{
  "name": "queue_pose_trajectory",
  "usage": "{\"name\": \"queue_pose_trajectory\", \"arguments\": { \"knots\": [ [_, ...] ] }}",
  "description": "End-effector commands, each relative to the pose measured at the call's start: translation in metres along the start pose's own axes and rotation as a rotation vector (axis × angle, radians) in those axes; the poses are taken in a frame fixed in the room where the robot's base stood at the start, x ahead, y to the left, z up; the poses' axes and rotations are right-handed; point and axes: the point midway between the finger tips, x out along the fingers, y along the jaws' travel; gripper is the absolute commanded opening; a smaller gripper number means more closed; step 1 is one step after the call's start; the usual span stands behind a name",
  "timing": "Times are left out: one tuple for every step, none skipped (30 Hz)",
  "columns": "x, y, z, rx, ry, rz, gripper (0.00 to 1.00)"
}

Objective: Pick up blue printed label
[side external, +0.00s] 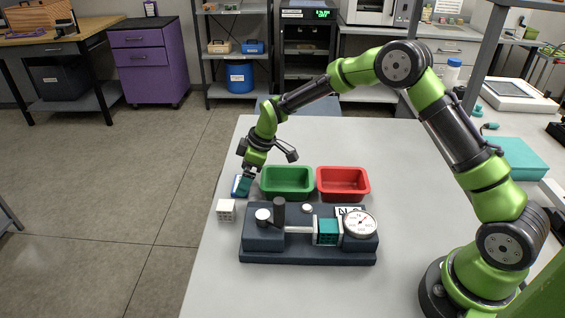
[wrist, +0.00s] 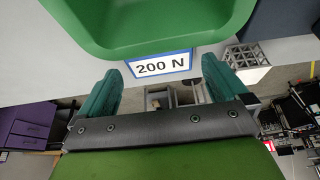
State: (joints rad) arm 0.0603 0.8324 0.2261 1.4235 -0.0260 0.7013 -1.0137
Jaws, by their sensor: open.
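The blue printed label (wrist: 161,65) is a white card with a blue border that reads "200 N". In the wrist view it lies flat beside the rim of the green bin (wrist: 150,30). In the side view, part of the label (side external: 235,187) shows at the table's left edge, to the left of the green bin (side external: 287,181), partly hidden by my gripper (side external: 243,184). In the wrist view, the teal fingers of my gripper (wrist: 161,76) are spread wide and empty, with the label between and just beyond their tips. I cannot tell whether they touch it.
A pale lattice cube (side external: 226,210) stands close by, nearer the camera. A red bin (side external: 343,183) stands right of the green one.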

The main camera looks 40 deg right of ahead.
Motion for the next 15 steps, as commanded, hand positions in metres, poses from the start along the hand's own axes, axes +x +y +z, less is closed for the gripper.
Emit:
{"name": "queue_pose_trajectory", "arguments": {
  "knots": [
    [0.008,-0.001,0.001,0.000,-0.001,-0.002,1.00],
    [0.011,-0.001,0.000,0.000,-0.001,-0.002,1.00],
    [0.014,-0.001,0.000,0.000,0.000,-0.001,1.00],
    [0.016,-0.001,0.000,0.000,0.000,-0.001,1.00],
    [0.018,-0.001,0.000,0.001,0.000,-0.001,1.00],
    [0.018,-0.001,0.000,0.001,0.000,-0.001,1.00],
    [0.019,-0.001,0.000,0.001,0.000,-0.001,1.00],
    [0.019,-0.001,0.000,0.001,0.000,-0.001,1.00],
    [0.018,-0.001,0.000,0.001,0.001,0.000,1.00],
    [0.018,-0.001,0.000,0.001,0.001,0.000,1.00],
    [0.018,0.000,0.000,0.001,0.001,0.000,1.00],
    [0.018,-0.001,0.000,0.001,0.001,0.000,0.98],
    [0.018,0.000,0.000,0.001,0.001,0.000,0.94],
    [0.018,-0.001,0.000,0.001,0.001,0.000,0.89],
    [0.018,-0.001,0.000,0.001,0.000,0.000,0.83]
  ]
}}
